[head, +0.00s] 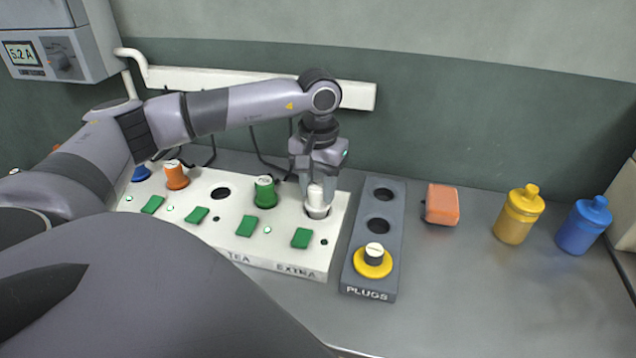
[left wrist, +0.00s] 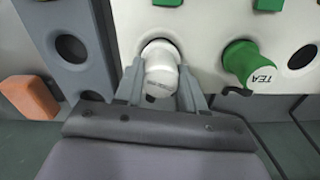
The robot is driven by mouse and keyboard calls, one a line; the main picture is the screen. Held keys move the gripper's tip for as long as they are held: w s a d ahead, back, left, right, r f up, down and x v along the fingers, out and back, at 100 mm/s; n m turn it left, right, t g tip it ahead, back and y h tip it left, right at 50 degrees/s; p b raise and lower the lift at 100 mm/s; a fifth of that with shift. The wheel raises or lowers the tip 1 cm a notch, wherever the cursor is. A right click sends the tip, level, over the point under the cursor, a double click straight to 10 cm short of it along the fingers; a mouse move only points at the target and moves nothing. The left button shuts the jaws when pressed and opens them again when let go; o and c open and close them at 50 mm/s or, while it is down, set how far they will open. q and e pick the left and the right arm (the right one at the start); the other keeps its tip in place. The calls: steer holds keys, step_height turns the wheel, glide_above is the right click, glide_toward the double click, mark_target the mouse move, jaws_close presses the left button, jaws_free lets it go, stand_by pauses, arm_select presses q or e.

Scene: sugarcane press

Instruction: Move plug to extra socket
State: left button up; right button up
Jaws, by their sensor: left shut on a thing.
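My left gripper (head: 317,182) points down over the right end of the white socket strip (head: 312,262), behind the label EXTRA. It is shut on a white plug (head: 316,196). The plug stands upright at the extra socket (head: 318,214), its lower end at the opening. In the left wrist view, the fingers (left wrist: 160,88) close on both sides of the white plug (left wrist: 161,70), and part of the dark socket hole (left wrist: 150,46) shows around it. How deep the plug sits cannot be told. My right gripper is not in view.
A green plug (head: 265,192) labelled TEA and an orange plug (head: 176,176) stand in the strip. A grey PLUGS holder (head: 387,210) with a yellow-based plug (head: 372,262) is close on the right. Beyond it are an orange block (head: 442,204) and yellow (head: 519,216) and blue (head: 583,226) bottles.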

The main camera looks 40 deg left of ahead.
arm_select(q)
steer(key=shift+f+b, duration=0.45)
steer(key=shift+f, duration=0.15)
steer(key=o, duration=0.8)
step_height(320, 180, up, 3)
steer(key=shift+f+p, duration=0.15)
steer(key=shift+p, duration=0.85)
step_height(320, 180, up, 2)
steer(key=shift+p, duration=0.75)
steer(key=shift+r+p, duration=2.3)
steer(key=shift+r, duration=0.95)
steer(key=shift+s+f, duration=0.1)
steer(key=shift+f, duration=0.05)
